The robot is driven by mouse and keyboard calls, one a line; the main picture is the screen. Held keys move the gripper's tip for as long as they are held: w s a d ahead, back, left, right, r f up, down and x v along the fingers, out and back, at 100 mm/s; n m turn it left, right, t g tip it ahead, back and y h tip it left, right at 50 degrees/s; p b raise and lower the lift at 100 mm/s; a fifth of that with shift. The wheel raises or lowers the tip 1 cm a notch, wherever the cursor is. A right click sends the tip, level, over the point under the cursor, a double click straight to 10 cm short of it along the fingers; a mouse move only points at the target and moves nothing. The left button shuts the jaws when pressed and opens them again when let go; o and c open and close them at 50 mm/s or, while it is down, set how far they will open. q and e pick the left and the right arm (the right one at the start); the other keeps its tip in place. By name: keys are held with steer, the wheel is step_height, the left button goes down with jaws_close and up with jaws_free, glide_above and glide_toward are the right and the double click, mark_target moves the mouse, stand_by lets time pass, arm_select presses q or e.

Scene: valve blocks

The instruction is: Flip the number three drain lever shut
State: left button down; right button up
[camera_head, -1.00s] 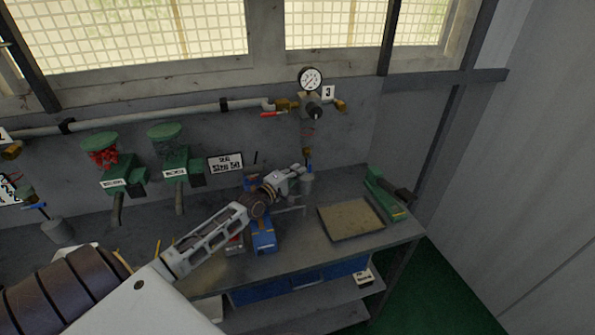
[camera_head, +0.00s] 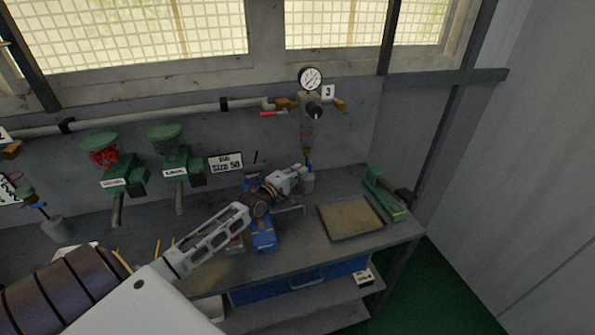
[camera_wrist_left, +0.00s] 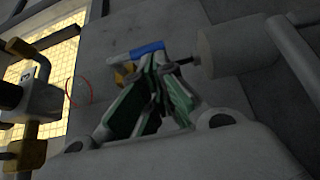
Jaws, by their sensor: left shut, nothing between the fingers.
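The number three valve block (camera_head: 313,108) is on the wall, below a round gauge (camera_head: 311,78) and beside a "3" tag (camera_head: 328,92). Its drain at the bottom has a small blue lever (camera_head: 308,167), largely hidden by my left gripper (camera_head: 304,172) in the head view. In the left wrist view the blue lever (camera_wrist_left: 148,49) lies just beyond the fingertips of my left gripper (camera_wrist_left: 165,68), beside a brass fitting (camera_wrist_left: 124,72). The green-padded fingers are shut with nothing between them. I cannot tell whether they touch the lever. My right gripper is not in view.
A grey cup (camera_head: 307,184) stands under the drain, close to my gripper; it also shows in the left wrist view (camera_wrist_left: 222,52). A red lever (camera_head: 272,114) sits left on the block.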

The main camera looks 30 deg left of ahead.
arm_select(q)
steer(key=shift+w+d+f, duration=0.25)
steer(key=shift+f, duration=0.05)
stand_by(0.5)
steer(key=shift+w+d+f, duration=0.4)
steer(key=shift+w+d, duration=0.25)
steer(key=shift+w, duration=0.1)
steer(key=shift+s, duration=0.1)
stand_by(0.5)
steer(key=s+a, duration=0.1)
steer(key=s, duration=1)
steer(key=shift+s+a, duration=0.2)
steer(key=shift+s, duration=0.15)
stand_by(0.5)
stand_by(0.4)
